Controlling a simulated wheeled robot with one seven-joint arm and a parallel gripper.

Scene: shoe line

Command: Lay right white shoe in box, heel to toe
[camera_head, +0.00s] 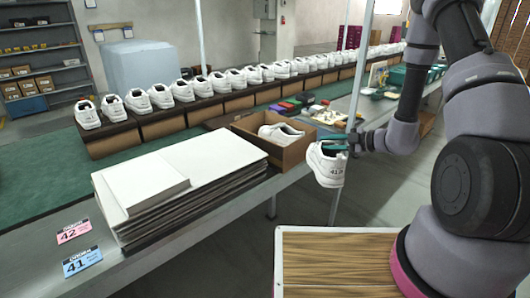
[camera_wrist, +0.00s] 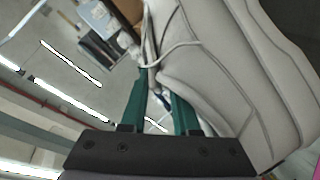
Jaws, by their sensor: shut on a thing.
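In the wrist view the teal fingers (camera_wrist: 160,105) pinch the edge of the shoe (camera_wrist: 235,75), which fills the right side. The open brown box (camera_head: 297,154) sits on the bench just left of the held shoe. Another white shoe (camera_head: 279,132) lies inside the box, partly hidden by its walls. The held shoe is outside the box, beyond its right side and over the bench's front edge.
A stack of white and grey sheets (camera_head: 175,178) lies left of the box. A pink 42 card (camera_head: 74,231) and a blue 41 card (camera_head: 82,261) lie at the front left. A row of white shoes (camera_head: 160,96) stands behind. A metal post (camera_head: 352,85) rises near my gripper.

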